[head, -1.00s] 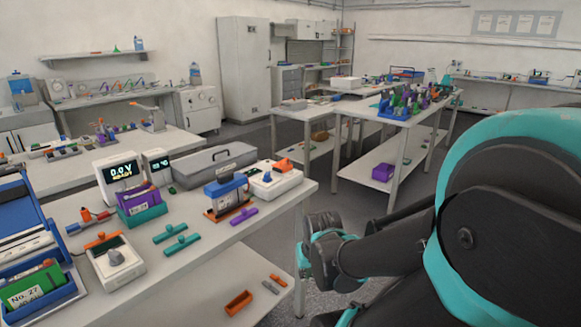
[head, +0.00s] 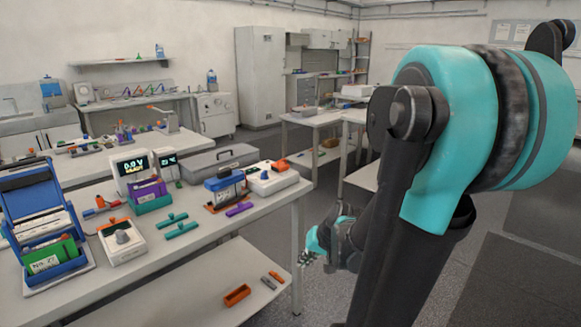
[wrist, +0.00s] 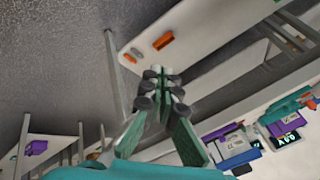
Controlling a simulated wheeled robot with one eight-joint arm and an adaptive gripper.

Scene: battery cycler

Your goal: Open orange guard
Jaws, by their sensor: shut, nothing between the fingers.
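An orange raised piece (head: 280,165) sits on a white box (head: 271,180) at the bench's far right end in the head view. A second white unit (head: 121,241) with a grey knob carries an orange piece (head: 112,225) along its back edge. I cannot tell for sure which is the guard. My gripper (head: 306,258) is beyond the bench's right end, below the bench top and apart from both units. In the wrist view my gripper (wrist: 160,73) is shut and empty, its fingertips together over the lower shelf.
The bench top (head: 235,225) holds teal bars (head: 180,229), a purple bar (head: 238,209), a blue-topped block (head: 224,181) and a blue open case (head: 45,215). An orange tray (head: 237,294) lies on the lower shelf.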

